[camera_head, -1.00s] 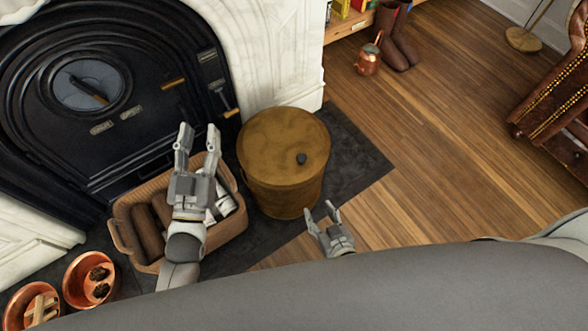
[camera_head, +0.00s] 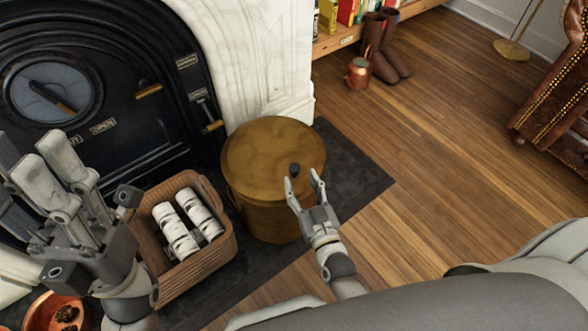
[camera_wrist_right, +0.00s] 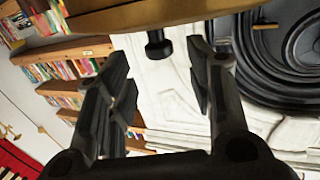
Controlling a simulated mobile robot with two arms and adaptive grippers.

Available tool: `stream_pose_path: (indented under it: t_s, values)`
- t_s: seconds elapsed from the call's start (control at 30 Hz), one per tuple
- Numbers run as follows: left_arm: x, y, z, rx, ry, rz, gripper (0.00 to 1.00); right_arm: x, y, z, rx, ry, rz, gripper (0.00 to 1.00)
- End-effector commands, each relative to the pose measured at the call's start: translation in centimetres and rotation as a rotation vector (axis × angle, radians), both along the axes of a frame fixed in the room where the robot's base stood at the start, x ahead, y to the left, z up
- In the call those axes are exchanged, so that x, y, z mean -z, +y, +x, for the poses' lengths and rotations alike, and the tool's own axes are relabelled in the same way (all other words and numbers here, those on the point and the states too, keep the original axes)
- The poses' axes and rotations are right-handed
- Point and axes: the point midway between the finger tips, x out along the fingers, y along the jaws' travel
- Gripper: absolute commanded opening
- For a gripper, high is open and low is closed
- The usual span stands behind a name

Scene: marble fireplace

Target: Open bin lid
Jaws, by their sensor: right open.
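The round brass-coloured bin (camera_head: 265,220) stands on the dark hearth, and its lid (camera_head: 258,147) is down on it. A small black knob (camera_head: 294,169) is on the lid near its right edge. The knob (camera_wrist_right: 158,46) also shows in the right wrist view, below the lid's edge (camera_wrist_right: 190,12). My right gripper (camera_head: 303,181) is open at the bin's right side, with its fingertips close to the knob. In the wrist view the knob appears between the fingertips, with no clear contact. My left gripper (camera_head: 62,155) is large at the left; its opening is unclear.
A wicker basket (camera_head: 228,243) with white logs stands left of the bin, against it or nearly so. The black fireplace (camera_head: 120,115) and white marble surround (camera_head: 265,60) are behind. The wooden floor (camera_head: 430,140) at right is mostly clear.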

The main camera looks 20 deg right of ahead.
Motion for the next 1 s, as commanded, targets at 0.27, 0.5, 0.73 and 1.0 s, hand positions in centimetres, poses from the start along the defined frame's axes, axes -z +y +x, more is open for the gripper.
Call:
stream_pose_path:
  t_s: [0.27,0.5,0.73,1.0]
  values:
    - [1.7,0.1,-0.3,0.001,-0.014,-0.005,0.4,0.3,0.1,4.7,0.001,0.0,0.001,0.49]
    - [1.9,0.1,-0.3,0.001,-0.013,-0.005,0.4,0.2,0.2,5.9,0.001,0.003,0.0,0.49]
    - [1.9,0.0,-0.2,0.001,-0.013,-0.005,0.4,0.1,0.2,5.9,0.0,0.003,0.0,0.47]
    - [1.9,0.0,-0.2,0.001,-0.012,-0.004,0.4,0.1,0.2,5.9,0.0,0.003,0.0,0.13]
